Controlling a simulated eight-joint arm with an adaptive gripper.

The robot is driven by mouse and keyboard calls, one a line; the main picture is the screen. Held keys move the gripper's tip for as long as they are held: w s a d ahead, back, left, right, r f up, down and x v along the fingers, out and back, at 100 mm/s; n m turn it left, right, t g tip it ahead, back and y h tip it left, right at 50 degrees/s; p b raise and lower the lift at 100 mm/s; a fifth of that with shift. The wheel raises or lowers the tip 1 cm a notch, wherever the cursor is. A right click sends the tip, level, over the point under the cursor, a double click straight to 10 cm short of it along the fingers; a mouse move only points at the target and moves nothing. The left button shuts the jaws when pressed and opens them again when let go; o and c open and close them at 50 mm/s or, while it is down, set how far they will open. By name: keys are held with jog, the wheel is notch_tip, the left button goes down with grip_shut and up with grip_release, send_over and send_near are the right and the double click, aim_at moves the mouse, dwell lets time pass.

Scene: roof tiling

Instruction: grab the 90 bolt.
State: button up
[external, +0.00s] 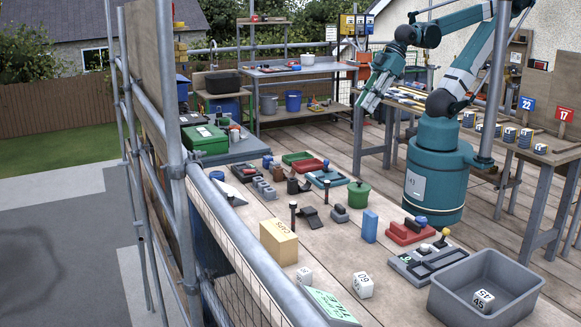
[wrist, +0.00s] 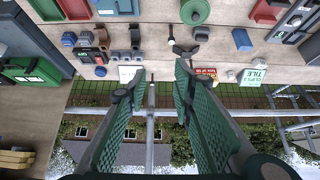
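I cannot make out a clear 90 label on any bolt. Two dark upright bolt-like pegs stand on the plank deck in the external view, a front one (external: 293,215) and a farther one (external: 354,191). A white numbered cube (external: 362,284) lies near the front; its digits are hard to read. A second white cube (external: 305,275) lies left of it, and another (external: 483,300) marked 45 is inside the grey bin (external: 440,302). My gripper (external: 368,101) is raised above the deck, clear of these things. In the wrist view my gripper (wrist: 161,72) has its green fingers apart with nothing between them.
A workbench with signs 22 (external: 526,103) and 17 (external: 563,114) stands right.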

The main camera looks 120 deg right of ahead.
jog(key=shift+w, duration=0.1)
jog(key=n+g, duration=0.6)
jog(key=n, duration=0.8)
send_over(293, 203)
jog(key=s+d, duration=0.5)
jog(key=s, duration=0.2)
notch_tip(293, 203, down, 10)
jog(key=f, duration=0.1)
jog(key=w+a+f+n, duration=0.1)
jog(key=w+f, duration=0.1)
jog(key=f, duration=0.1)
jog(key=w+a+f+n, duration=0.1)
jog(key=w+a+f, duration=0.1)
jog(key=f, duration=0.2)
jog(key=w+a+f+n+g, duration=0.1)
jog(key=w+f+n, duration=0.1)
jog(key=f, duration=0.1)
jog(key=shift+w+a+f+p, duration=0.15)
jog(key=shift+w+a+p, duration=0.1)
jog(key=shift+p, duration=0.15)
jog(key=shift+w+a+f+n, duration=0.2)
jog(key=shift+f+n, duration=0.1)
jog(key=shift+f, duration=0.25)
jog(key=shift+f, duration=0.1)
jog(key=shift+f, duration=1.2)
